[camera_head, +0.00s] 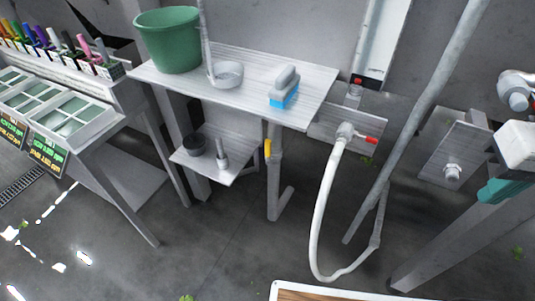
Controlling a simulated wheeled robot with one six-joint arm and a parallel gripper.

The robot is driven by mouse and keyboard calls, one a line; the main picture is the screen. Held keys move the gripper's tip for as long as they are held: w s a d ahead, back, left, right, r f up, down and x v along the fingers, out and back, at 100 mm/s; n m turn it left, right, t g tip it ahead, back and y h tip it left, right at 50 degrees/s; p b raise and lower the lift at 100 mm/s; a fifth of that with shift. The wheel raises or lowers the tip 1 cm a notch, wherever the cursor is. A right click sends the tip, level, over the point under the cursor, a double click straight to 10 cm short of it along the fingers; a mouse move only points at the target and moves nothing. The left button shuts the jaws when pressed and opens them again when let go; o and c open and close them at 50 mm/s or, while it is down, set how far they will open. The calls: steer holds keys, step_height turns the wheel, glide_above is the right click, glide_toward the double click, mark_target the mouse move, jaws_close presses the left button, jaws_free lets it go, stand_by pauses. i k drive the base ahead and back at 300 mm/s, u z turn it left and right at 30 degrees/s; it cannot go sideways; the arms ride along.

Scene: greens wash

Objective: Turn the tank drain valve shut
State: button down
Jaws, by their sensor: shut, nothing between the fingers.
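A red lever handle (368,140) sticks out to the right from a grey valve body (346,132) on a wall plate, with a white hose (322,205) hanging from it. A small yellow upright handle (267,149) sits by the grey post under the metal table. I cannot tell which of these two is the tank drain valve, and no tank is clearly shown. White and grey parts with a teal piece are cut off at the right edge; they may be my arm. No gripper fingers show.
The metal table (240,70) holds a green bucket (168,40), a grey pan (227,75) and a blue-bristled brush (285,88). A low shelf (205,165) is below. A slanted grey pole (420,115) stands right of the hose. Floor between is mostly clear.

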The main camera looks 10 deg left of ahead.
mark_target(268, 142)
steer(key=z, duration=1.05)
steer(key=k, duration=0.45)
steer(key=u, duration=1.7)
steer(key=i, duration=0.5)
